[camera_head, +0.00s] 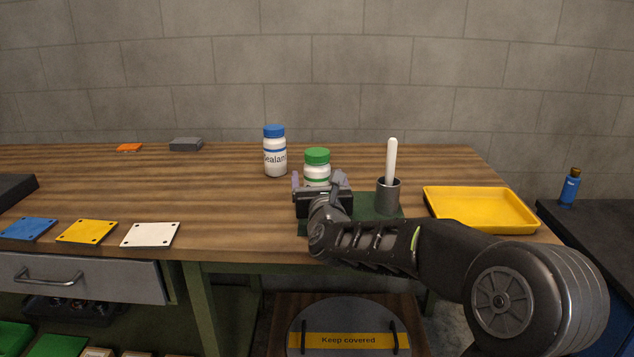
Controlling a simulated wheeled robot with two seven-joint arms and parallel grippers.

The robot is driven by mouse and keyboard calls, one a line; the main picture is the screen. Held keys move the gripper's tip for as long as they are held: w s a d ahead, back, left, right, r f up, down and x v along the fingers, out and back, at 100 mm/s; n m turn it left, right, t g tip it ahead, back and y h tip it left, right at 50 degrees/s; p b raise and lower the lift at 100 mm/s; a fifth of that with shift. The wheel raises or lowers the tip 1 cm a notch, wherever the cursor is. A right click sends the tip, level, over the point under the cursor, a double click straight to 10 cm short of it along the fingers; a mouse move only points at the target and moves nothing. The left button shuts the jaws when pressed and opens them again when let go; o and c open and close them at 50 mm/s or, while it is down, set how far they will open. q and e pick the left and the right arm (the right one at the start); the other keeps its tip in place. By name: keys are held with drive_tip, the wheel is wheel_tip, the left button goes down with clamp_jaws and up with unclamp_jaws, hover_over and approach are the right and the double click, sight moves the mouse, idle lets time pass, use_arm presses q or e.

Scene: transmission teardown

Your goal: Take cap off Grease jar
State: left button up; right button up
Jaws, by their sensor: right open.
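The grease jar (317,172) is a white jar with a green cap (317,155), standing upright on the wooden table. The cap is on the jar. My right gripper (321,184) is in front of the jar, its fingers open to the left and right of the jar's lower body. The palm hides the bottom of the jar, and I cannot tell whether the fingers touch it. My left gripper is not in view.
A white sealant bottle (275,158) with a blue cap stands to the left of the jar. A grey cup (388,196) with a white-handled tool (391,160) stands to the right on a green mat (365,207). A yellow tray (480,209) lies farther right.

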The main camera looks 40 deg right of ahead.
drive_tip(key=shift+w+d, duration=0.1)
drive_tip(key=shift+w, duration=0.05)
drive_tip(key=x, duration=0.5)
drive_tip(key=shift+c, duration=0.3)
idle(0.5)
drive_tip(key=shift+r, duration=0.1)
clamp_jaws()
idle(0.5)
drive_tip(key=shift+r, duration=0.15)
wheel_tip(320, 180, up, 10)
drive_tip(key=p, duration=0.3)
idle(0.6)
